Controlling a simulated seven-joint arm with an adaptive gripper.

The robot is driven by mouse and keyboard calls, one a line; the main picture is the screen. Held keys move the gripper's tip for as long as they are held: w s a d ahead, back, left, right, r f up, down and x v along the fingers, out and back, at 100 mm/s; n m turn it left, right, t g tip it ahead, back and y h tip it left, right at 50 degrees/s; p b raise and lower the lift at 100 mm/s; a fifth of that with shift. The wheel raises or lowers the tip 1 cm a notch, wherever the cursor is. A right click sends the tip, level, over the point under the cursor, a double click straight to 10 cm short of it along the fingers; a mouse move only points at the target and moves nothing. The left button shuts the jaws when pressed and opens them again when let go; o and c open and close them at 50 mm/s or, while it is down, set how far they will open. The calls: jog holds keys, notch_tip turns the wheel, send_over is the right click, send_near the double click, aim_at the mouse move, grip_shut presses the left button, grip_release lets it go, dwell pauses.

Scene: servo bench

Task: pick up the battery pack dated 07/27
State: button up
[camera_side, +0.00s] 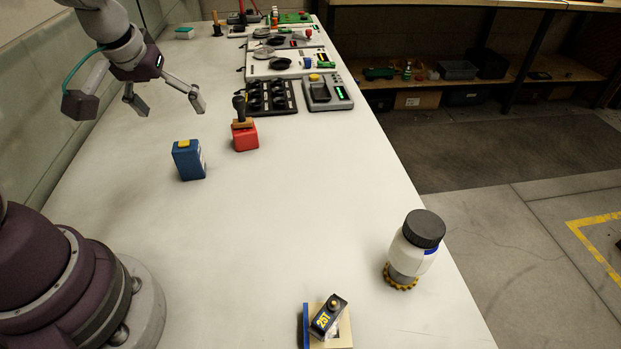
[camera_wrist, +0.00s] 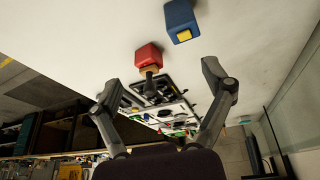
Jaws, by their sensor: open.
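A blue block with a yellow piece on top (camera_side: 188,160), which looks like a battery pack, stands upright on the white bench left of centre. A pale label shows on its right side, but I cannot read a date. The block also shows at the top of the wrist view (camera_wrist: 181,20), beyond the fingertips. My gripper (camera_side: 168,103) is open and empty, raised above the bench and farther back than the blue block. In the wrist view its two fingers (camera_wrist: 162,88) are spread wide with nothing between them touching.
A red block with a dark-handled tool (camera_side: 245,139) stands right of the blue block. Behind are a black tray (camera_side: 270,98) and a grey device (camera_side: 327,93). In front are a white bottle on a yellow gear (camera_side: 411,250) and a servo marked 25T (camera_side: 328,316). The bench middle is clear.

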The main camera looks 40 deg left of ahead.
aim_at(184, 143)
jog(key=w+a+f, duration=0.1)
jog(key=a+f, duration=0.1)
jog(key=f, duration=0.2)
jog(key=w+a+f+n, duration=0.1)
jog(key=a+f, duration=0.1)
jog(key=f, duration=0.2)
jog(key=w+a+f+n+g+y, duration=0.1)
jog(key=a+f, duration=0.1)
jog(key=f, duration=0.3)
jog(key=shift+w+a, duration=0.25)
jog(key=shift+c, duration=0.3)
jog(key=c, duration=1.2)
